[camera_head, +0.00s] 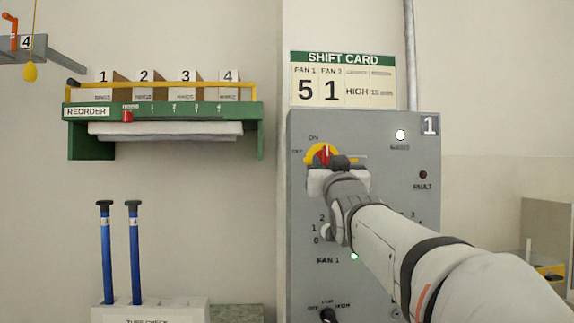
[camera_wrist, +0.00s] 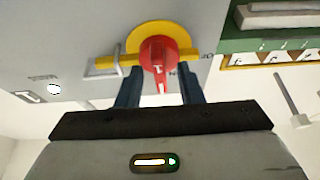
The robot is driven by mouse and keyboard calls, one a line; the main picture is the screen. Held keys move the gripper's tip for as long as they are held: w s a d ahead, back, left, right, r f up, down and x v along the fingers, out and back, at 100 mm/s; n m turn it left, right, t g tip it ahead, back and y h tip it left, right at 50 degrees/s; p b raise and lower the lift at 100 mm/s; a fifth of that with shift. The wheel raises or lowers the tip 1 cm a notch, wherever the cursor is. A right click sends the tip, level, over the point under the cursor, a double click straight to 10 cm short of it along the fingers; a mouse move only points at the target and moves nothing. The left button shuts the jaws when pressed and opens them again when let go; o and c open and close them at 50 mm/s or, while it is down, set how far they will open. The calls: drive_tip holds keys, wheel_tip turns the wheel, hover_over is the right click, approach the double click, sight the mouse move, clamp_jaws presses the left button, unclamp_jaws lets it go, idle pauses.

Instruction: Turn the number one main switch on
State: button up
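The main switch (camera_head: 325,153) is a red knob on a yellow round plate, high on the grey panel (camera_head: 300,200) marked 1. In the wrist view my gripper (camera_wrist: 160,82) has one finger on each side of the knob, apparently with gaps. Contact at the fingertips is hidden.
A bright white lamp (camera_head: 400,135) and a dark red FAULT lamp (camera_head: 423,174) are on the panel. A fan 1 dial (camera_head: 326,232) sits below the switch, partly behind my arm. A shift card (camera_head: 343,79) hangs above; a green rack (camera_head: 164,112) is to the left.

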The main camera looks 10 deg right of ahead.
drive_tip(key=d+b+v, duration=0.1)
drive_tip(key=v, duration=0.6)
drive_tip(key=shift+s+a+f, duration=0.2)
drive_tip(key=shift+s+a, duration=0.2)
drive_tip(key=shift+a, duration=0.15)
wheel_tip(320, 180, down, 19)
drive_tip(key=s+a+g+y+p, duration=0.2)
drive_tip(key=a+g+p, duration=0.1)
drive_tip(key=g+p, duration=0.6)
drive_tip(key=s+a+f+n+g+p, duration=0.1)
drive_tip(key=s+a+f+g+p, duration=0.2)
drive_tip(key=s+f+g, duration=0.7)
drive_tip(key=s+f+p, duration=0.1)
drive_tip(key=s+f, duration=0.3)
drive_tip(key=s, duration=0.4)
drive_tip(key=shift+f+n+g+y, duration=0.3)
drive_tip(key=shift+f+y, duration=0.05)
drive_tip(key=shift+y, duration=0.05)
